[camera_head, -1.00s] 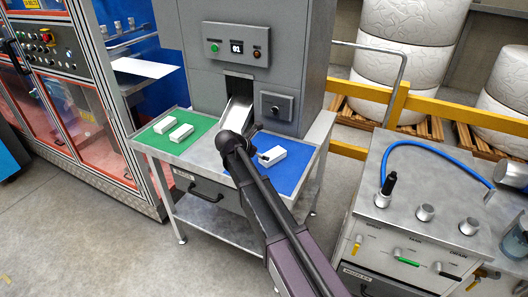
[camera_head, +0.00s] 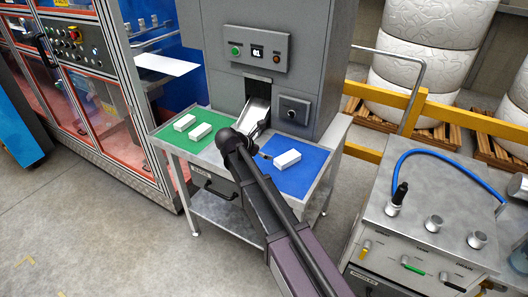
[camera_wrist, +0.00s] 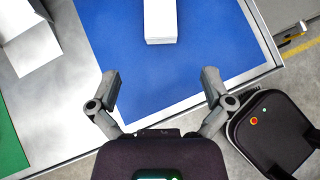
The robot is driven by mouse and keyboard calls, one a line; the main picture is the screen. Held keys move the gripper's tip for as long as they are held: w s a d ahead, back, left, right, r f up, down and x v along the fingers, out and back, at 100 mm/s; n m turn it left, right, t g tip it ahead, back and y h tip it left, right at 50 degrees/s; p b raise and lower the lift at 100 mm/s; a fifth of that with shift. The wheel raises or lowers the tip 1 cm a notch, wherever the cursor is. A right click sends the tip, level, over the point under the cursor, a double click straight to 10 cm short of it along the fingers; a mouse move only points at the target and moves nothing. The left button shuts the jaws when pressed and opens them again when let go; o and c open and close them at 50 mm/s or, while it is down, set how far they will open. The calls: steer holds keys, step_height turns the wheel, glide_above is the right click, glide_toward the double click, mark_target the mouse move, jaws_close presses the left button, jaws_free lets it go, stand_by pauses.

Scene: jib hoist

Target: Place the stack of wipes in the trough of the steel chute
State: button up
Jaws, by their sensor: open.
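A white block-like stack of wipes (camera_head: 287,159) lies on the blue mat (camera_head: 308,174) on the table's right side. In the wrist view the stack (camera_wrist: 160,22) is at the top centre, beyond my fingertips. My gripper (camera_wrist: 160,82) is open and empty over the blue mat, apart from the stack. In the head view my arm hides most of the gripper. The steel chute (camera_head: 257,108) slopes out of the grey cabinet's opening between the two mats, its lower end partly hidden by my arm. Part of the chute (camera_wrist: 30,55) shows at the wrist view's upper left.
Two more white blocks (camera_head: 200,132) lie on the green mat (camera_head: 180,138) at left. The grey cabinet (camera_head: 325,75) stands behind the chute, with a panel and knob. A steel cart (camera_head: 440,225) with knobs and a blue hose stands at right.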

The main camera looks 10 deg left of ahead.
stand_by(0.7)
steer(key=s+d+m, duration=0.1)
steer(key=d+m, duration=0.1)
steer(key=d, duration=0.1)
steer(key=s+d+f+m+g, duration=0.1)
steer(key=d+m, duration=0.1)
steer(key=d, duration=0.2)
steer(key=s+d+f+m+g, duration=0.1)
steer(key=d+m, duration=0.1)
steer(key=d, duration=0.2)
steer(key=shift+s+f+m, duration=0.1)
steer(key=shift+f+m, duration=0.1)
steer(key=shift+m, duration=0.1)
steer(key=s+d+f+m+g+y, duration=0.2)
steer(key=s+d+m+y, duration=0.1)
steer(key=s+d+m, duration=0.5)
steer(key=s+d+f+m+g+y, duration=0.2)
steer(key=s+d+m+g+y, duration=0.1)
steer(key=s+d+m, duration=0.6)
steer(key=d+m, duration=0.3)
steer(key=m, duration=0.1)
steer(key=shift+s+d, duration=0.2)
steer(key=shift+s, duration=0.05)
steer(key=shift+r, duration=0.1)
